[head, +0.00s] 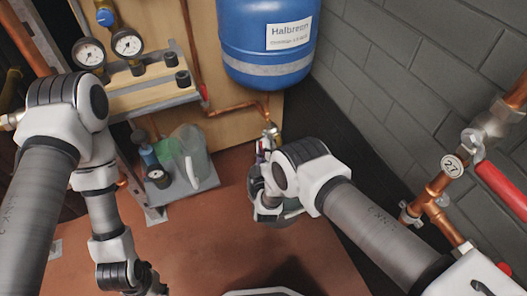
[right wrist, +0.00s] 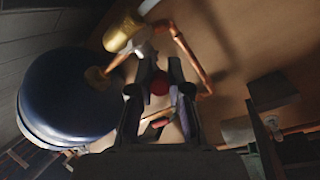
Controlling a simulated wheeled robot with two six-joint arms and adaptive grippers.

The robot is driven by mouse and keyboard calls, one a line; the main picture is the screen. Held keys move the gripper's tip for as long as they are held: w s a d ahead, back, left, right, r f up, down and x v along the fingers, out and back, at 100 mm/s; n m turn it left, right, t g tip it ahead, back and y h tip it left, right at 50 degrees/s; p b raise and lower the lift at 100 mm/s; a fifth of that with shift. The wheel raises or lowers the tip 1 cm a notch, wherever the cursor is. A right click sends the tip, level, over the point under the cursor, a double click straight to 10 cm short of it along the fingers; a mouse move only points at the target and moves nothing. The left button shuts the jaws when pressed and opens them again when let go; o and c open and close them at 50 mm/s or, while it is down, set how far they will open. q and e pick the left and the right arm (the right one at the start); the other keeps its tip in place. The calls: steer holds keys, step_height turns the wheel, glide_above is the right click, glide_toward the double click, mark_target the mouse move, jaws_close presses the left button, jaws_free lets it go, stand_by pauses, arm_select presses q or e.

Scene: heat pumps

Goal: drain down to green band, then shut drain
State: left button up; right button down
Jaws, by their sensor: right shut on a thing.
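Two round white-faced gauges, the left one (head: 88,54) and the right one (head: 128,43), sit on a manifold at the upper left in the head view. Their needles and any green band are too small to read. The drain fitting (head: 271,130) is at the end of a copper pipe below the blue tank (head: 268,45). My right gripper (right wrist: 162,95) is shut on a small red part (right wrist: 160,87), seemingly the drain's handle; its grip is partly hidden by my arm in the head view. My left gripper (head: 137,282) is low at the left, fingertips unclear.
A translucent jug (head: 187,150) and small bottles stand on a grey tray (head: 195,188) at the wall. The reddish floor (head: 215,245) between my arms is clear.

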steer(key=shift+w+a+f+m+t+h+b, duration=0.1)
steer(key=shift+w+f+m+t+h+b, duration=0.4)
steer(key=shift+b, duration=1.2)
steer(key=shift+s+a+f+m+t+h+b, duration=0.15)
steer(key=shift+m+t+b, duration=0.4)
steer(key=shift+t+b, duration=0.85)
steer(key=shift+w+d+f+m+t+h+b, duration=0.1)
steer(key=shift+w+f+m+t+h+b, duration=0.35)
steer(key=shift+b, duration=1.55)
steer(key=shift+s+r, duration=0.2)
steer(key=c, duration=1.1)
jaws_free()
